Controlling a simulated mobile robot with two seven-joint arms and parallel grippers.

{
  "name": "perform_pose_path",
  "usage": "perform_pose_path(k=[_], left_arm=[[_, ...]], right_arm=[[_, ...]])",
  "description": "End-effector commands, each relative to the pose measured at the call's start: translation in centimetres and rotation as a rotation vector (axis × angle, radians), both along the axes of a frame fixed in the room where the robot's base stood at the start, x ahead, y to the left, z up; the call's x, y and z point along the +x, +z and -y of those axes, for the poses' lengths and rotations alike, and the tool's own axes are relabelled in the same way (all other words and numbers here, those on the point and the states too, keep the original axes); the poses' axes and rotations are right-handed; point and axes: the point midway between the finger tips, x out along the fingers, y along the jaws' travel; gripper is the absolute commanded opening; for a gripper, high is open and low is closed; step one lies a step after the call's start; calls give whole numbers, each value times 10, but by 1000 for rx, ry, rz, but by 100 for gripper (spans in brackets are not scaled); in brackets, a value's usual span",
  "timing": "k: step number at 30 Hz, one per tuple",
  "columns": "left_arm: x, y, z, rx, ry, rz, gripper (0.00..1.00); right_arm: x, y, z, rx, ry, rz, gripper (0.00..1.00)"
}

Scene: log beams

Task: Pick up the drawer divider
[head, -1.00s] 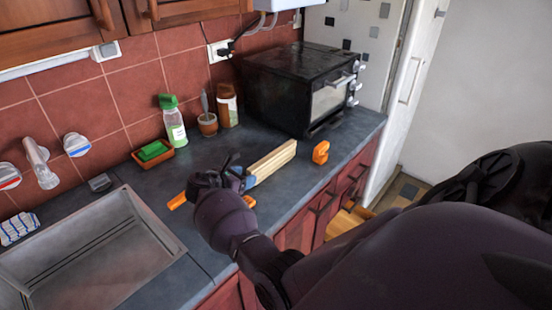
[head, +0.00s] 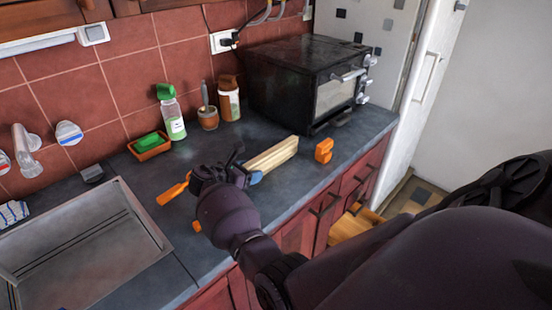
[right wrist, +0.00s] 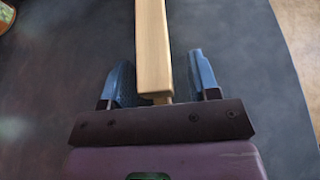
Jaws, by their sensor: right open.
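The drawer divider is a pale wooden bar (head: 272,157) lying on the dark countertop, below the toaster oven in the head view. My right gripper (head: 247,172) is at its near end. In the right wrist view the bar (right wrist: 152,45) runs up from between the open blue fingers of the gripper (right wrist: 164,85), with a visible gap to the right finger and little or no gap to the left one. My right arm hides part of the counter near the bar's near end. My left gripper is not in view.
An orange-handled tool (head: 173,190) lies left of my gripper, and an orange block (head: 324,150) stands right of the bar. A black toaster oven (head: 300,80) is behind. A sink (head: 90,243) is at left. Bottles and a green sponge (head: 147,142) line the wall.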

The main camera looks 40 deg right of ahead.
Motion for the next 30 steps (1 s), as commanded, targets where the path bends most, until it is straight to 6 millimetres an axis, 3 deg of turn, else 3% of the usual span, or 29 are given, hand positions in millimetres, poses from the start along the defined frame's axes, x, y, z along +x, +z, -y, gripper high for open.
perform_pose_path(k=[7,18,26,30], left_arm=[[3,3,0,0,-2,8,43],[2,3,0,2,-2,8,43],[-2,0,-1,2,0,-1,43],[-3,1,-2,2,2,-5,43]], right_arm=[[0,1,0,0,0,0,54],[0,1,0,-1,0,0,1],[0,3,0,-1,0,1,1],[1,17,0,-2,0,3,1]])
